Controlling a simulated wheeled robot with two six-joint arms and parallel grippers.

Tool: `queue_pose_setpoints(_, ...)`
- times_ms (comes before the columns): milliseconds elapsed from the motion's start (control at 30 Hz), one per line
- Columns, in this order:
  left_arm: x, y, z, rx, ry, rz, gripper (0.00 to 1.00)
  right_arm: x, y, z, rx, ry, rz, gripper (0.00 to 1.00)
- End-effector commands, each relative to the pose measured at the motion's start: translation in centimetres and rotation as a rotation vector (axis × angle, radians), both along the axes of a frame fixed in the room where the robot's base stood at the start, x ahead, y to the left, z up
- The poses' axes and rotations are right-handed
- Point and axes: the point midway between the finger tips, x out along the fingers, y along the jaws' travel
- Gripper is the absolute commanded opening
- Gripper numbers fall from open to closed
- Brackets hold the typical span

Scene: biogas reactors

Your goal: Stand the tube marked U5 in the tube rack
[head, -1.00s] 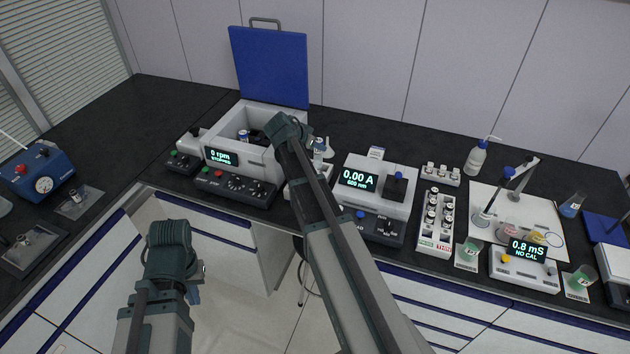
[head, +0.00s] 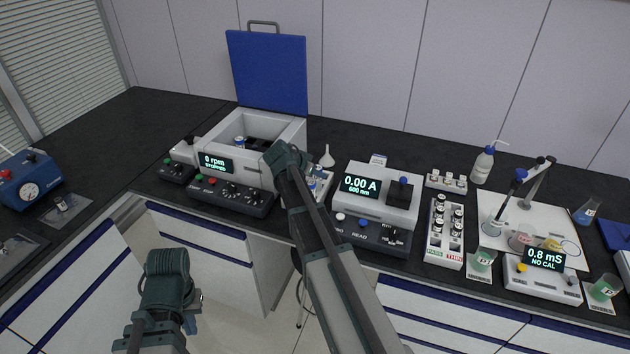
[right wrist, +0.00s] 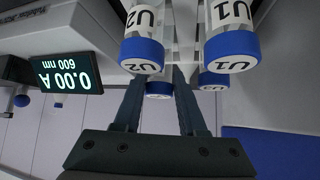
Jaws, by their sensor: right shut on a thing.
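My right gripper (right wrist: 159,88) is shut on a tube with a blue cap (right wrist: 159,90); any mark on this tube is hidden. In the right wrist view, which is upside down, the tubes marked U2 (right wrist: 142,40) and U1 (right wrist: 232,35) are beside the fingers. Another blue cap (right wrist: 213,81) is behind U1. The white tube rack (head: 321,186) is partly hidden behind my right arm in the head view. My right fingertips are hidden there. My left gripper (head: 193,308) hangs low in front of the bench; its finger opening cannot be made out.
The open centrifuge (head: 270,127) at left holds a blue-capped tube (head: 239,141). The photometer (head: 376,190) is right of the rack. Further right are a white vial rack (head: 445,245), a conductivity meter (head: 541,278) and beakers. Black bench behind the photometer is mostly clear.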

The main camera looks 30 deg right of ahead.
Motion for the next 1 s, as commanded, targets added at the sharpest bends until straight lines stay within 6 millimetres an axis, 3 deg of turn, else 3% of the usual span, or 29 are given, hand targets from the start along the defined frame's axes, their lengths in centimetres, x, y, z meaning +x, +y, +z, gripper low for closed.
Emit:
queue_pose_setpoints(33, 0.0, 0.0, -1.1, 0.000, 0.000, 0.000, 0.00, 0.0, 0.0, -1.1, 0.000, 0.000, 0.000, 0.00)
queue_pose_setpoints(467, 0.0, 0.0, -1.3, 0.000, 0.000, 0.000, 0.00, 0.0, 0.0, -1.3, 0.000, 0.000, 0.000, 0.00)
queue_pose_setpoints(500, 0.0, 0.0, -1.2, 0.000, 0.000, 0.000, 0.00, 0.0, 0.0, -1.2, 0.000, 0.000, 0.000, 0.46)
queue_pose_setpoints(533, 0.0, 0.0, -1.2, 0.000, 0.000, 0.000, 0.00, 0.0, 0.0, -1.2, 0.000, 0.000, 0.000, 0.51)
queue_pose_setpoints(867, 0.0, 0.0, -1.0, 0.000, 0.000, 0.000, 0.00, 0.0, 0.0, -1.0, 0.000, 0.000, 0.000, 0.53)
queue_pose_setpoints(1000, 0.0, 0.0, 0.3, 0.000, 0.000, 0.000, 0.00, -0.4, 0.7, 0.3, 0.000, 0.001, 0.002, 0.53)
